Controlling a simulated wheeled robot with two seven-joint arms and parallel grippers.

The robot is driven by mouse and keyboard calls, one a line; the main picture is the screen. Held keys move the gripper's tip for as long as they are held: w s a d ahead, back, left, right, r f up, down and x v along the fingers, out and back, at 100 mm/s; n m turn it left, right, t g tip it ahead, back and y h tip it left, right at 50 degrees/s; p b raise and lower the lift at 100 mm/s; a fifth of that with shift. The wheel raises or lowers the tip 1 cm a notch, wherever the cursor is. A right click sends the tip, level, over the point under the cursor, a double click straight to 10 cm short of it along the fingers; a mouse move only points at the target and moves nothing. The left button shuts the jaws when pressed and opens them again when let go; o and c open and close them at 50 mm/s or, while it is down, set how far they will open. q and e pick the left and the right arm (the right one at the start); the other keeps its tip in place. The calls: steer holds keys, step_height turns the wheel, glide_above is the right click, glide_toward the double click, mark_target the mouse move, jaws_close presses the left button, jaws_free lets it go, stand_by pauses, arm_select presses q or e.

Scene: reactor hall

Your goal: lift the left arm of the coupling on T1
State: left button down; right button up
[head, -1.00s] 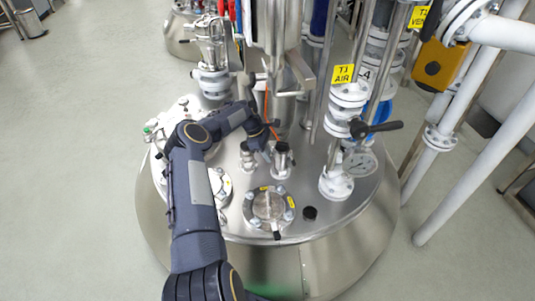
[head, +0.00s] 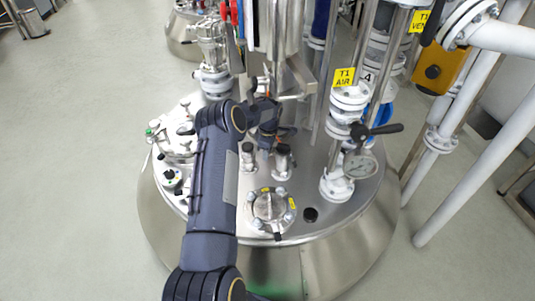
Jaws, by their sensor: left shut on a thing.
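The steel vessel T1 (head: 340,225) fills the middle, with fittings on its domed top. A vertical steel pipe assembly (head: 282,70) comes down at the back centre, with a short side bar. My left gripper (head: 266,118) is at the foot of this assembly, where the coupling seems to be. It is shut on a small part there, apparently the coupling's left arm. The gripper covers most of that part and of the coupling, so the arm's angle cannot be told. My right gripper is not in view.
Two short capped nozzles (head: 283,160) stand just in front of my left gripper. A round flanged cover (head: 268,208) lies nearer. A valve with a black handle (head: 377,130) and a gauge (head: 359,166) stand right. White pipes (head: 480,155) run further right.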

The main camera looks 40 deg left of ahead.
arm_select(q)
steer(key=shift+r+g+y+b, duration=0.3)
steer(key=shift+g+y+b, duration=0.1)
steer(key=shift+y, duration=0.4)
steer(key=c, duration=1.3)
jaws_free()
steer(key=shift+a, duration=0.1)
